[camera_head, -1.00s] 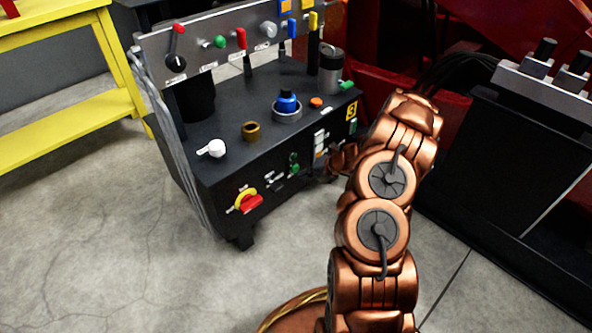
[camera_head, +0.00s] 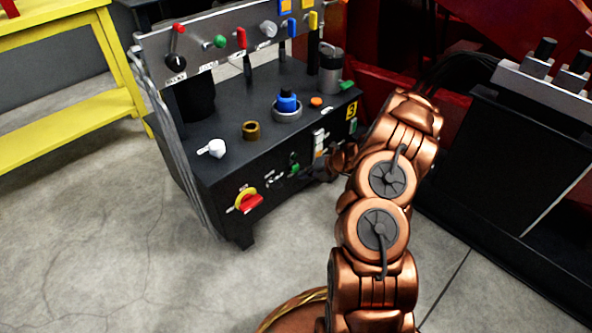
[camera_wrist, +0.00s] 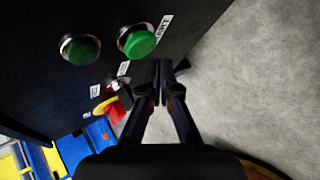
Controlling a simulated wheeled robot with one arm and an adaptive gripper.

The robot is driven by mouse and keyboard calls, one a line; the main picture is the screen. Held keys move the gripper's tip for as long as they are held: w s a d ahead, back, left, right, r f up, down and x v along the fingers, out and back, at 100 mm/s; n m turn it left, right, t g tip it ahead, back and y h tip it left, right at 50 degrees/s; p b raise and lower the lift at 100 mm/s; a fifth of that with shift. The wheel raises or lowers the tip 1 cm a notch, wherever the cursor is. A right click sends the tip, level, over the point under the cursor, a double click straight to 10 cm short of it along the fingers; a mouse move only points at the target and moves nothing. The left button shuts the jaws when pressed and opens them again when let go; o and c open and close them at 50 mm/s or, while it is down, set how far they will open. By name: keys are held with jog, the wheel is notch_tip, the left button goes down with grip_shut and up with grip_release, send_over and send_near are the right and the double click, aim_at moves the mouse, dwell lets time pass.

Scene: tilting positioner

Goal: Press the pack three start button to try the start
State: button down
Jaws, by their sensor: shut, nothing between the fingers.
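A green button (camera_wrist: 137,40) beside a white label that looks like START sits on the dark panel in the wrist view. A second green round part (camera_wrist: 80,49) in a metal ring is left of it. My gripper (camera_wrist: 160,68) is shut and empty, its tips just below and right of the labelled button, with no contact visible. In the head view a green part (camera_head: 294,169) shows on the front of the black console (camera_head: 225,185), which carries a yellow 3 plate (camera_head: 351,110). There my gripper (camera_head: 318,173) is at the console front, partly hidden by my arm.
A red handle on a yellow disc (camera_head: 247,200) juts from the console front, left of my gripper. A white knob (camera_head: 213,148), brass ring (camera_head: 250,130) and blue knob (camera_head: 287,101) stand on top. A yellow bench (camera_head: 75,120) is at left; open floor lies in front.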

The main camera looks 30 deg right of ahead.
jog(key=shift+w+r+p, duration=0.1)
jog(key=shift+w+p, duration=0.1)
jog(key=shift+p, duration=0.3)
jog(key=shift+w+a+p, duration=0.2)
jog(key=shift+w+p, duration=0.5)
jog(key=shift+p, duration=0.2)
dwell(0.7)
jog(key=shift+s, duration=0.15)
jog(key=shift+s+d+p, duration=0.2)
jog(key=shift+s+p, duration=0.45)
jog(key=shift+s, duration=0.1)
jog(key=shift+s+d+p, duration=0.2)
jog(key=shift+s+p, duration=0.3)
jog(key=shift+s, duration=0.3)
jog(key=shift+s+d+p, duration=0.15)
jog(key=shift+s+p, duration=0.4)
jog(key=shift+s, duration=0.3)
jog(key=shift+s+d+p, duration=0.2)
jog(key=shift+s+p, duration=0.3)
jog(key=shift+s, duration=0.3)
